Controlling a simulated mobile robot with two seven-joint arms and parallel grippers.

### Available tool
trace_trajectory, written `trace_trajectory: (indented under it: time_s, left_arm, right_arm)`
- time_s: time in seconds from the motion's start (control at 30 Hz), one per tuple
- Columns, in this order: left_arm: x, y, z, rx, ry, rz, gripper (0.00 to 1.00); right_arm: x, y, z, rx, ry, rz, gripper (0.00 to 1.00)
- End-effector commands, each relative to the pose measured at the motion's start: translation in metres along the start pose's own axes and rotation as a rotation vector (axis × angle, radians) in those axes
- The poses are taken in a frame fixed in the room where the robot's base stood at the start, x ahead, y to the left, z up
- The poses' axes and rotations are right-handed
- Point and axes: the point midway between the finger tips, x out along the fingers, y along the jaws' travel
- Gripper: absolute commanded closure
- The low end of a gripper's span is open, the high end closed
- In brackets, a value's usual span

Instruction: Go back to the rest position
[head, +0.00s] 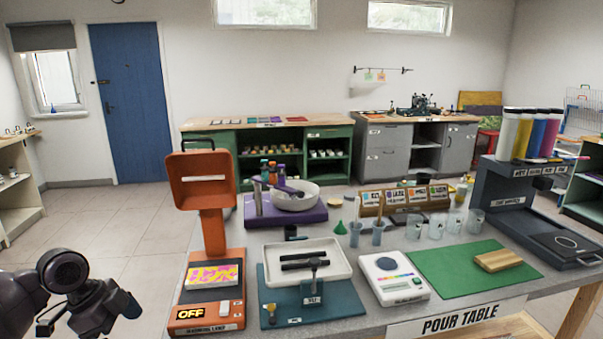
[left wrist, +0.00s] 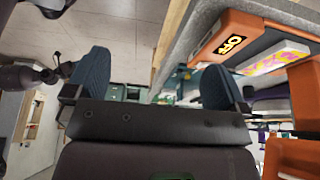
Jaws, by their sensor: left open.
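My left arm (head: 75,285) shows at the lower left of the head view, over the floor left of the pour table (head: 350,322). Its fingers are hard to make out there. In the left wrist view my left gripper (left wrist: 153,88) has its two blue-grey fingers wide apart with nothing between them. It is beside the table edge, near the orange lamp station (head: 208,262) with its "OFF" display, which also shows at the right of the left wrist view (left wrist: 228,30). My right gripper is not in view.
The pour table holds a white tray (head: 337,262), a scale (head: 393,278), a green mat (head: 440,285), several clear beakers and a dark rack with coloured tubes. Floor (head: 120,235) left of the table is clear. Green and grey cabinets (head: 385,160) line the back wall.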

Motion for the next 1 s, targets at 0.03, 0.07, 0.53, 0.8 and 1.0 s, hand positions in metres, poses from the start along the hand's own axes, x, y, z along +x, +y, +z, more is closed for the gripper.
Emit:
trace_trajectory:
  time_s: [0.03,0.07,0.53,0.8,1.0]
  left_arm:
    - [0.000,-0.003,-0.002,-0.050,0.013,-0.016,0.00]
    - [-0.001,-0.008,-0.004,-0.083,0.024,-0.045,0.00]
    - [0.013,-0.074,-0.033,-0.289,0.252,-0.638,0.00]
    - [0.075,-0.032,-0.034,-0.422,0.491,-0.835,0.00]
    - [0.120,0.025,-0.020,-0.536,0.581,-0.916,0.00]
  right_arm:
    - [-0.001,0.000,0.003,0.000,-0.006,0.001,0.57]
    - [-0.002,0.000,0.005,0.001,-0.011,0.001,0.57]
    - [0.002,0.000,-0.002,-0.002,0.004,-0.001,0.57]
    - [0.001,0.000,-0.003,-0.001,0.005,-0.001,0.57]
    - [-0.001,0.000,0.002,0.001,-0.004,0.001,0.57]
